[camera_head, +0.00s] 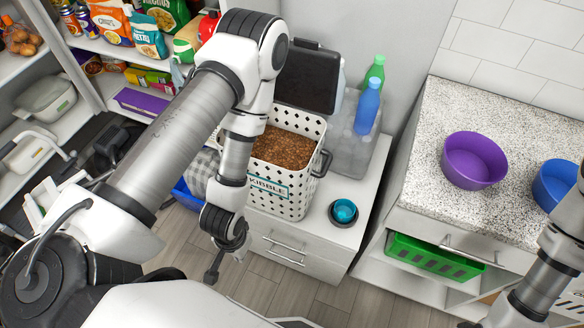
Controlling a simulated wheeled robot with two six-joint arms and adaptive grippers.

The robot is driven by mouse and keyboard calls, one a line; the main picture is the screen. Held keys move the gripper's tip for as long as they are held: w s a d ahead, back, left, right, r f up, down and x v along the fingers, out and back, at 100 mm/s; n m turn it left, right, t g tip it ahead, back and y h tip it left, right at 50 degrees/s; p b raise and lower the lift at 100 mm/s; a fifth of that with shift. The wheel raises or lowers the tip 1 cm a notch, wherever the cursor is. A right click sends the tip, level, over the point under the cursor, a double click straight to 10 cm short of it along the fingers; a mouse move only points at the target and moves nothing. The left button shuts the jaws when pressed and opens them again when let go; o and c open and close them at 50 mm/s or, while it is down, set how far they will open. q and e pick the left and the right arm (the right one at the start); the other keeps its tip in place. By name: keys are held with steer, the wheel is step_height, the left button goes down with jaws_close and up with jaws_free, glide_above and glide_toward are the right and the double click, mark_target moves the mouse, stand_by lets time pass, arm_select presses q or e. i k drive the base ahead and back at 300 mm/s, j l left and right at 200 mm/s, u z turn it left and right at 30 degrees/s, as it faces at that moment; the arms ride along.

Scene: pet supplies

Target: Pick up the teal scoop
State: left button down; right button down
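The teal scoop (344,210) looks like a small round cup sitting in or on a small dark dish (341,222) on the white cabinet top, right of the kibble bin. Its handle cannot be made out. My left gripper (213,272) hangs in front of the cabinet, left of and lower in the picture than the scoop. It is small and partly hidden by its wrist, so its opening cannot be told. My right arm shows at the right edge, but its fingertips are not in view.
A white perforated kibble bin (303,195) stands open, full of brown kibble (283,150). Behind it, a clear container (352,150) holds a green bottle (374,70) and a blue bottle (367,108). A speckled counter (500,115) at right bears a purple bowl (474,162) and a blue bowl (556,187).

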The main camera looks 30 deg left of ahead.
mark_target(344, 210)
steer(key=j, duration=1)
steer(key=k+j, duration=0.15)
steer(key=j, duration=0.9)
steer(key=i+z, duration=0.05)
